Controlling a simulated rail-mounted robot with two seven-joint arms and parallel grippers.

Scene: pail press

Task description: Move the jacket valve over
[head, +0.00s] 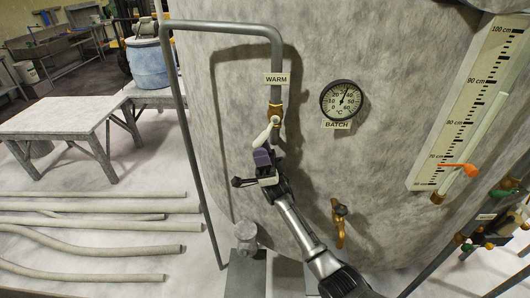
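The jacket valve (276,113) is a brass fitting on the grey pipe under the "WARM" label, in the head view. Its pale lever (262,134) points down and to the left. My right gripper (263,156) reaches up from below, with its purple-grey fingers at the lever's lower end. The fingers overlap the lever's end in this view. I cannot tell whether they are closed on it. My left gripper is not in view.
The large grey tank (390,190) fills the middle. It carries the BATCH dial (341,100), a lower brass tap (339,222) and a level scale (470,100). Valves and pipes (490,230) crowd the right edge. A bench (60,122) and hoses (90,226) lie left.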

